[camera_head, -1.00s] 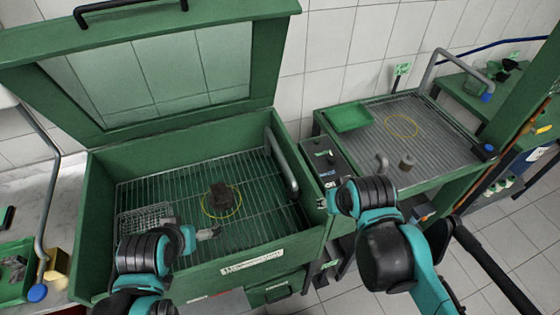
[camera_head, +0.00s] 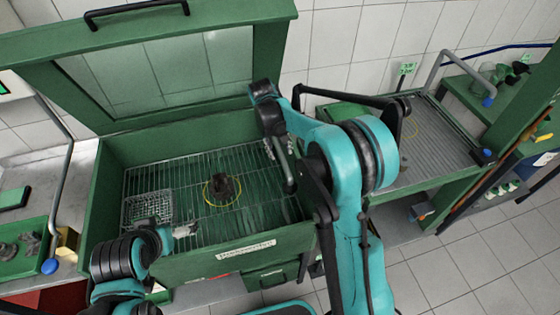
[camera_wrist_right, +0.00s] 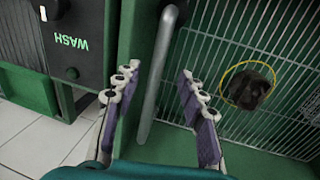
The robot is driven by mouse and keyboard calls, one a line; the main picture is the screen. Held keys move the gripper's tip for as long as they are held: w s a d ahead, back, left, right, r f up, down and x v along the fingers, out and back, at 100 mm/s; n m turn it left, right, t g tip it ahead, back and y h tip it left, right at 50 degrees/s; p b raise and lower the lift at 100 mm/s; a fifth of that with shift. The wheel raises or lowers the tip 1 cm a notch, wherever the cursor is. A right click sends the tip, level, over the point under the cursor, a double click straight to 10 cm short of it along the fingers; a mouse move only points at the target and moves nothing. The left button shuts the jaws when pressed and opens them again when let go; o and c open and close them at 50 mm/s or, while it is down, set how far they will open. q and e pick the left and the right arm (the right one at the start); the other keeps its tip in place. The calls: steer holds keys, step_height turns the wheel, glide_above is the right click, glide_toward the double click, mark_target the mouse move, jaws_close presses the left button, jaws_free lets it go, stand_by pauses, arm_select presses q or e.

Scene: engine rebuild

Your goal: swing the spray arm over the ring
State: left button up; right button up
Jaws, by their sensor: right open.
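The spray arm (camera_head: 289,180) is a grey bent pipe along the right side of the open green wash cabinet. The yellow ring (camera_head: 222,190) lies on the wire rack left of it, around a dark part (camera_head: 221,184). My right gripper (camera_wrist_right: 157,74) is open in the wrist view, with the spray arm (camera_wrist_right: 156,85) running between its fingers, and it is not closed on it. The ring (camera_wrist_right: 248,85) shows right of the fingers there. In the head view my right forearm partly hides the pipe. My left gripper (camera_head: 187,230) is low over the rack's front left; its jaws are unclear.
A wire basket (camera_head: 148,207) sits on the rack at left. The raised lid (camera_head: 160,75) stands behind. A black WASH panel (camera_wrist_right: 65,40) is left of the pipe in the wrist view. A second draining table (camera_head: 445,150) stands to the right.

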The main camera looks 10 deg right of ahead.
mark_target(284, 164)
steer(key=f, duration=0.2)
steer(key=d+f+b, duration=0.1)
steer(key=f, duration=0.2)
steer(key=f+b, duration=0.1)
steer(key=f, duration=0.1)
steer(key=shift+d+f, duration=0.2)
steer(key=shift+d, duration=0.05)
jaws_close()
